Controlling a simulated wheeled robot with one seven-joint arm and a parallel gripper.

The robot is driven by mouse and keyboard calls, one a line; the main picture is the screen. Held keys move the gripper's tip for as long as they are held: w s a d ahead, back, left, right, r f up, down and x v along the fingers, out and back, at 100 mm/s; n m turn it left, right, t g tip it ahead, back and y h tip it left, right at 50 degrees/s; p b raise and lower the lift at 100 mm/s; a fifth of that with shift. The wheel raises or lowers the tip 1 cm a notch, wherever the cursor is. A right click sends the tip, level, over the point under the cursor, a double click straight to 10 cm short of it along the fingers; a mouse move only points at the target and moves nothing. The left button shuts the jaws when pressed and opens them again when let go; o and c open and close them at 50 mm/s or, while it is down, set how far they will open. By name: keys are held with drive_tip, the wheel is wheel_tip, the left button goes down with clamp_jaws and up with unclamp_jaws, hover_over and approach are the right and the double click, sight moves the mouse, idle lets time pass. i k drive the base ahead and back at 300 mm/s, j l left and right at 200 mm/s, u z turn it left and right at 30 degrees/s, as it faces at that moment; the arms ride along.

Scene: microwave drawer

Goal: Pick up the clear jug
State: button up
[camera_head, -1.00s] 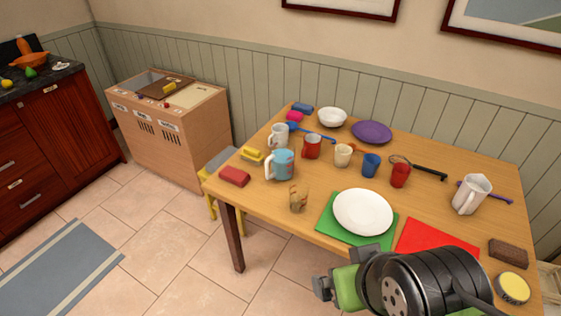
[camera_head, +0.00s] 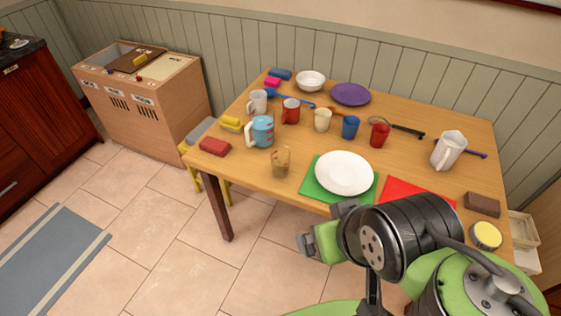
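The clear jug (camera_head: 281,162) is a small see-through, brownish vessel. It stands upright near the front edge of the wooden table, left of the white plate. My gripper (camera_head: 320,232) is in front of the table, below and a little right of the jug in the picture. It is apart from the jug, and nothing shows held in it. Its dark finger parts are small and partly hidden by the wrist, so I cannot tell how far apart they are.
The table (camera_head: 240,178) also bears a white plate (camera_head: 344,172) on a green mat, a blue jug (camera_head: 262,132), a white jug (camera_head: 449,150), several cups and a red sponge (camera_head: 215,146). A yellow stool (camera_head: 192,160) stands at the table's left end. The floor in front is clear.

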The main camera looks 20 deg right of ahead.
sight(261, 117)
drive_tip(key=i+j+u, duration=0.1)
drive_tip(key=i+j, duration=0.35)
drive_tip(key=i+j+u, duration=0.1)
drive_tip(key=i+j, duration=0.35)
drive_tip(key=i, duration=0.15)
drive_tip(key=i+j+u, duration=0.1)
drive_tip(key=i+j, duration=0.25)
drive_tip(key=i, duration=0.2)
